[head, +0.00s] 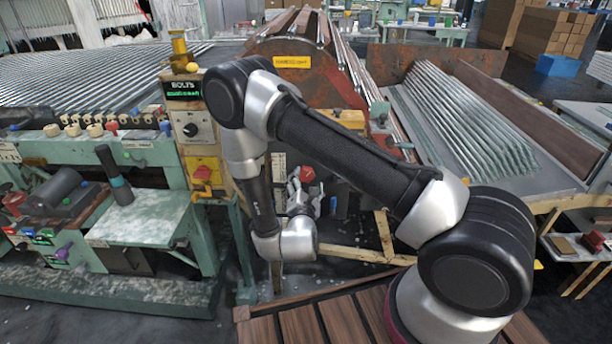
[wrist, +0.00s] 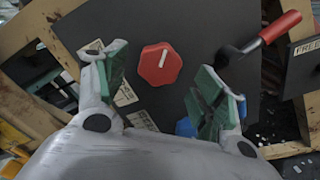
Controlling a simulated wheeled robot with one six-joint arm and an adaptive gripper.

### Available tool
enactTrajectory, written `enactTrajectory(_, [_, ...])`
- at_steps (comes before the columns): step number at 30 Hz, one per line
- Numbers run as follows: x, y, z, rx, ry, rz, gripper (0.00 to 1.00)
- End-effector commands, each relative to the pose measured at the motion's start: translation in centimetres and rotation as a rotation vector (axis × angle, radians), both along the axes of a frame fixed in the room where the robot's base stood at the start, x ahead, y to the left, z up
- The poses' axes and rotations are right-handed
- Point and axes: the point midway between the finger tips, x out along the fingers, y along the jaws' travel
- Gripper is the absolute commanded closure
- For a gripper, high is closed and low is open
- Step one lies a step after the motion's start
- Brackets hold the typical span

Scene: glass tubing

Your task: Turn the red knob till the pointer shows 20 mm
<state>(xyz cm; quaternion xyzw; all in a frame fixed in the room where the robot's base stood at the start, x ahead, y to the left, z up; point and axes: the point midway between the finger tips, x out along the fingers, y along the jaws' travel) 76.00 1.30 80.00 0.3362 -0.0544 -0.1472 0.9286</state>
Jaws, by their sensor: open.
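The red knob (wrist: 158,66) is faceted and sits on a dark panel (wrist: 200,30) in the wrist view. A short white pointer line on it points up and slightly right. Pale labels (wrist: 125,94) lie at its lower left; their marks are too small to read. My gripper (wrist: 161,80) is open, with one green-padded finger to the left of the knob and one to the lower right, both apart from it in the picture. In the head view the knob (head: 307,174) shows beside my gripper (head: 300,193), partly hidden by my arm.
A lever with a red handle (wrist: 280,27) and black end stands close to the right finger. A label beginning "FREE" (wrist: 306,46) is at the right edge. A wooden frame (wrist: 27,50) borders the panel. The green machine (head: 120,160) stands left of my arm.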

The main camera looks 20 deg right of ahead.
Motion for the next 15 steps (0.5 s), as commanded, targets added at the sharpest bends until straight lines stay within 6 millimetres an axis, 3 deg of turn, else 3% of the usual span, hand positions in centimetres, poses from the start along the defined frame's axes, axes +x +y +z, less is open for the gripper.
enactTrajectory(7, [3.6,-1.2,0.0,0.003,0.000,-0.002,0.31])
enactTrajectory(15, [4.6,-1.5,0.0,0.002,0.001,0.001,0.31])
